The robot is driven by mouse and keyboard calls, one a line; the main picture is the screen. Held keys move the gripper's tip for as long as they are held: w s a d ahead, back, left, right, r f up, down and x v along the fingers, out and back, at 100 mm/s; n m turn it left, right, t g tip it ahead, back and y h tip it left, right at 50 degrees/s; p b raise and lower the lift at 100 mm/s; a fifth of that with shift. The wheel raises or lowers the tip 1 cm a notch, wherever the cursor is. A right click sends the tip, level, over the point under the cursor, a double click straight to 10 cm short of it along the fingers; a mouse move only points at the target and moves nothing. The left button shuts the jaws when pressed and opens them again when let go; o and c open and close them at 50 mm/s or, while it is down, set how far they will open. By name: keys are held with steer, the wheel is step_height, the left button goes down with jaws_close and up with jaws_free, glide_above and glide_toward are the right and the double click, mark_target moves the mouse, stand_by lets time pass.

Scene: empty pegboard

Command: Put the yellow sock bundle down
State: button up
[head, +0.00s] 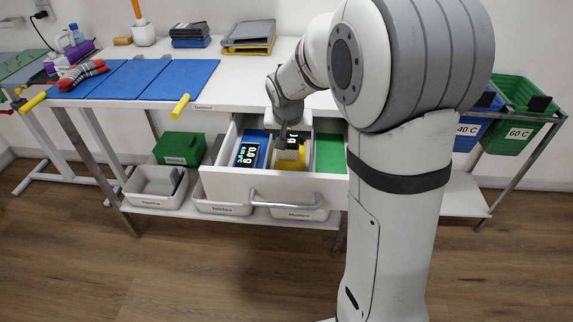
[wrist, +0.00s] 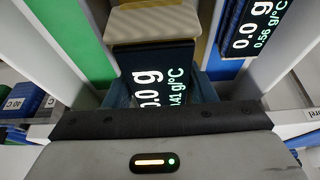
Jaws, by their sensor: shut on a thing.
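My gripper (head: 291,140) points down into the middle compartment of the open white drawer (head: 280,188). Yellow (head: 287,161) shows just below the gripper in the head view; I cannot tell there how much is bundle and how much is compartment floor. In the wrist view a pale yellow surface (wrist: 140,26) lies beyond a dark display reading 0.0 g (wrist: 155,75). I cannot tell whether the bundle touches the floor.
The drawer's left compartment has a blue floor and a display (head: 247,155); the right one is green (head: 330,153). Thin white dividers stand close on both sides of my gripper. Labelled bins (head: 155,187) sit below.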

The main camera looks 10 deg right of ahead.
mark_target(290, 164)
step_height(290, 164, down, 8)
steer(key=shift+r+b, duration=0.2)
steer(key=shift+b, duration=0.3)
